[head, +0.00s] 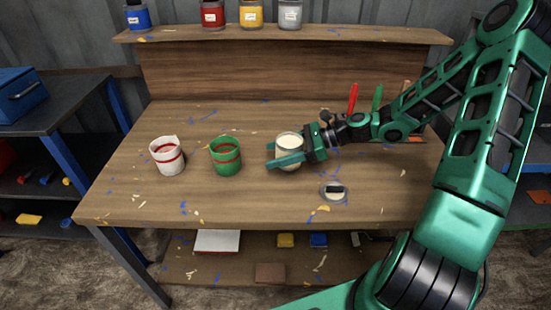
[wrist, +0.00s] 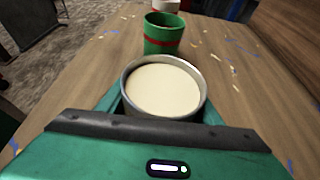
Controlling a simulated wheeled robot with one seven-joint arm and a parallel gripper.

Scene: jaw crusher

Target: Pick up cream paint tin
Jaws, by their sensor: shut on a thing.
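The cream paint tin (head: 289,143) is an open grey metal tin filled with cream paint, on the right half of the workbench. My gripper (head: 287,156) comes from the right and is shut on it, a finger showing along its near side. In the wrist view the tin (wrist: 164,88) sits upright between the green fingers, its cream surface level. The gripper body hides its lower part there. I cannot tell whether its base touches the bench.
A green tin (head: 226,155) with a red band and a white tin (head: 167,155) stand left on the bench (head: 130,205). A small round lid-like item (head: 335,191) lies near the front. Coloured upright tools (head: 353,98) stand behind my arm. Closed paint jars (head: 251,14) line the shelf above.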

